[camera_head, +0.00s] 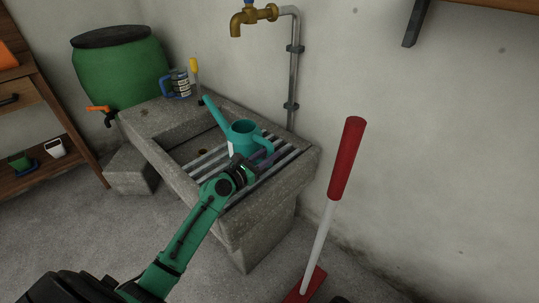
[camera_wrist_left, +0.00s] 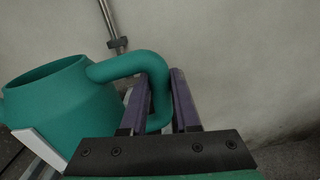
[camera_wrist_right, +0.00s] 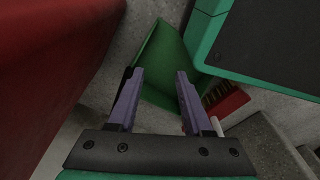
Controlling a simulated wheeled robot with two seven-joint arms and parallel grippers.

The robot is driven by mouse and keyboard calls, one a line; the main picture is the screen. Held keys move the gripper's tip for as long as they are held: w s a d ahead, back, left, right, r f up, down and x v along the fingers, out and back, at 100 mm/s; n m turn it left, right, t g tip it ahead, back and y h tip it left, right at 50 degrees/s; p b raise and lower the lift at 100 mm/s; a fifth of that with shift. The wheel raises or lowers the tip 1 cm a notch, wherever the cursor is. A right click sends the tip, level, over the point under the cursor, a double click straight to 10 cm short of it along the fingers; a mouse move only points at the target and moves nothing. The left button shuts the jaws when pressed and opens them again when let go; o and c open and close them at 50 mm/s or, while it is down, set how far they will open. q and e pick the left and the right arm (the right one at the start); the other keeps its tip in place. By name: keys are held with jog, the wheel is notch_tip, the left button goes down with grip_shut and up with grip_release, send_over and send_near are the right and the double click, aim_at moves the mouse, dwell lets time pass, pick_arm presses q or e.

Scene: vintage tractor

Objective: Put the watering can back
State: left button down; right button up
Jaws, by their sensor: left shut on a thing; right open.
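The teal watering can (camera_head: 242,137) is upright at the metal slats (camera_head: 208,163) over the right part of the stone sink (camera_head: 262,202). Its spout points up and to the left. I cannot tell whether its base touches the slats. My left gripper (camera_head: 262,158) is shut on the can's handle. In the left wrist view the can (camera_wrist_left: 55,100) is at the left, and its curved handle passes between the fingers of my left gripper (camera_wrist_left: 158,100). My right gripper (camera_wrist_right: 157,100) is open with nothing between its fingers; it is not in the head view.
A brass tap (camera_head: 250,18) hangs on the wall above the sink. A green barrel (camera_head: 120,72) stands behind left. A red-handled pole (camera_head: 346,160) stands right of the sink.

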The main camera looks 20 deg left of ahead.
pick_arm(q)
jog(key=c, duration=0.7)
grip_release()
jog(key=shift+o, duration=0.2)
pick_arm(e)
jog(key=shift+w, duration=0.1)
jog(key=shift+r, duration=0.1)
pick_arm(q)
jog(key=shift+s+a, duration=0.1)
jog(key=shift+s, duration=0.15)
jog(key=v, duration=0.5)
jog(key=b+v, duration=0.1)
jog(key=v, duration=0.4)
jog(key=shift+s+a, duration=0.15)
jog(key=shift+s, duration=0.1)
jog(key=shift+s+a, duration=0.15)
jog(key=shift+s, duration=0.35)
jog(key=shift+r, duration=0.1)
pick_arm(e)
jog(key=shift+w+a+r, duration=0.2)
jog(key=shift+w+r, duration=0.35)
jog(key=shift+w, duration=0.2)
